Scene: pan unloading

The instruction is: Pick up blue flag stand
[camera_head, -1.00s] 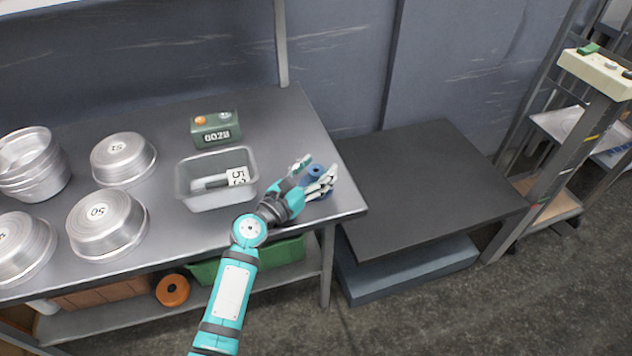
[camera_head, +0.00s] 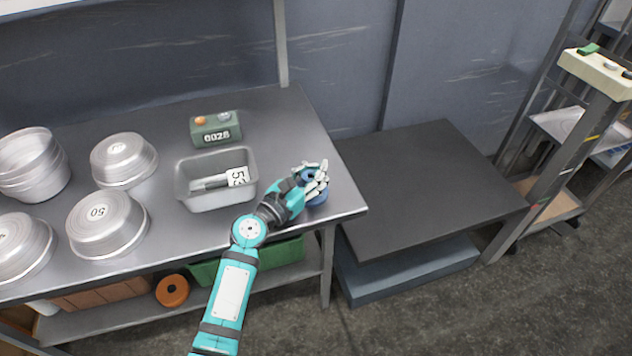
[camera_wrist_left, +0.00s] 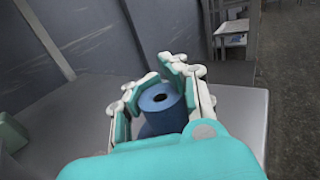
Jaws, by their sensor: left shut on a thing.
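The blue flag stand (camera_head: 318,197) is a small blue round piece with a hole in its top. It stands upright near the right end of the metal table (camera_head: 270,110). My left gripper (camera_head: 314,178) is shut on it, with white fingers on both sides of its upper part. In the left wrist view the stand (camera_wrist_left: 161,105) sits between the fingers of the gripper (camera_wrist_left: 160,90), which hide part of its sides. My right gripper is not in view.
A grey metal tray (camera_head: 187,190) with a 53 label tag lies left of the gripper. A green box reading 0028 (camera_head: 216,128) stands behind it. Several round metal pans, one marked 50 (camera_head: 107,225), stand at the left. A lower black platform (camera_head: 430,190) is at the right.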

